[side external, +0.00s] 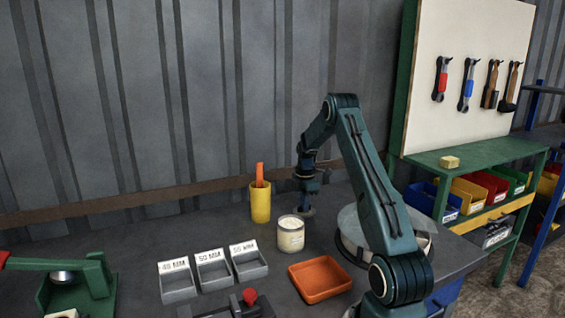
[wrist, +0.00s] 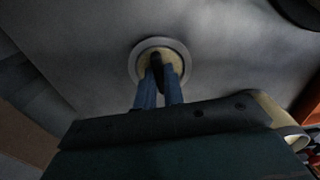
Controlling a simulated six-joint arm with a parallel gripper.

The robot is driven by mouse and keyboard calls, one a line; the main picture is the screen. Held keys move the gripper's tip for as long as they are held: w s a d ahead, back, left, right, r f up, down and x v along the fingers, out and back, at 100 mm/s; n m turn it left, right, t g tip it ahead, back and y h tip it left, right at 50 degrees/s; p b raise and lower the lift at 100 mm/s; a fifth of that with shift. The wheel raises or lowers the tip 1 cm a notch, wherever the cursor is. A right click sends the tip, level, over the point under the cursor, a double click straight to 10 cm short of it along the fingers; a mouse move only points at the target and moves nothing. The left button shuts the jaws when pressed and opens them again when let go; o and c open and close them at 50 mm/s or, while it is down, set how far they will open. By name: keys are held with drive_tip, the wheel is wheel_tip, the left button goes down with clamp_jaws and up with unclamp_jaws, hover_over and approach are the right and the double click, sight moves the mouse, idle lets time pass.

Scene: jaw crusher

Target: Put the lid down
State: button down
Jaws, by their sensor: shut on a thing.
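My gripper (side external: 308,200) points down over the bench behind the jar, and its fingers are shut on the dark knob of the lid. The lid is a small round disc (side external: 307,212) close to the bench top; I cannot tell whether it touches. In the wrist view the lid (wrist: 137,62) shows a grey rim and a beige middle, with my two blue fingers (wrist: 158,75) around the knob. The jar (side external: 291,238) is pale with a label and stands open at the top, in front and to the left of the lid, apart from it.
A yellow cup (side external: 260,204) with an orange-handled thing stands to the left. An orange tray (side external: 320,280) lies in front of the jar. Labelled grey bins (side external: 213,270) stand left of the tray. The bench behind the lid looks clear.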

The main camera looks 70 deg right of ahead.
drive_tip(key=shift+f, duration=0.7)
drive_tip(key=shift+f, duration=0.15)
drive_tip(key=c, duration=1.5)
unclamp_jaws()
wheel_tip(320, 180, up, 12)
drive_tip(key=shift+r, duration=0.2)
